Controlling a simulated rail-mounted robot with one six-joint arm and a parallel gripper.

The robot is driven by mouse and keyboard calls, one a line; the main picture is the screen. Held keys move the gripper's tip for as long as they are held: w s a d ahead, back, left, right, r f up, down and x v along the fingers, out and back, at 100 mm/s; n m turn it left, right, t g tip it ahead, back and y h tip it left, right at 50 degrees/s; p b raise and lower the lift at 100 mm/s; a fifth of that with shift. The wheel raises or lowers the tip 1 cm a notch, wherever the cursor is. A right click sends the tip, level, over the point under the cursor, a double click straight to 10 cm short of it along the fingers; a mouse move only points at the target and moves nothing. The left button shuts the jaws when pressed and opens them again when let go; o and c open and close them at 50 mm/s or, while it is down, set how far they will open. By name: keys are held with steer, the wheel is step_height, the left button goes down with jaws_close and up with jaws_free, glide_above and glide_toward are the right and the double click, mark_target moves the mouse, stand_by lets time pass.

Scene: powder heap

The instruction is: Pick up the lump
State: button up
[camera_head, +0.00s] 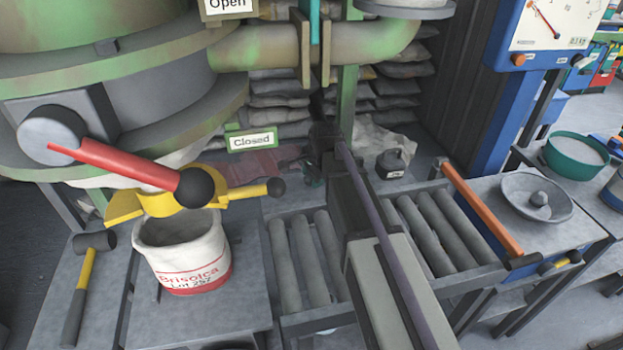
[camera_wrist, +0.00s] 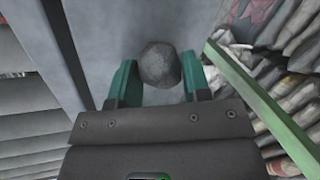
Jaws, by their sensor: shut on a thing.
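A grey, rounded lump (camera_wrist: 160,67) shows in the wrist view between the two green fingers of my gripper (camera_wrist: 159,62). The fingers are shut on its sides. In the head view my gripper (camera_head: 313,178) is low behind the roller table, largely hidden by my own arm. I cannot make out the held lump there.
A grey pan (camera_head: 514,206) with a rounded grey piece in it stands at the right. Rollers (camera_head: 436,228) and an orange bar (camera_head: 482,209) lie before it. A white bucket (camera_head: 184,258) stands at the left beside a mallet (camera_head: 81,285). Sacks (camera_head: 402,88) are stacked behind.

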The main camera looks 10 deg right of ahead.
step_height(320, 180, up, 10)
steer(key=p, duration=1)
steer(key=shift+r, duration=0.2)
steer(key=shift+f, duration=0.2)
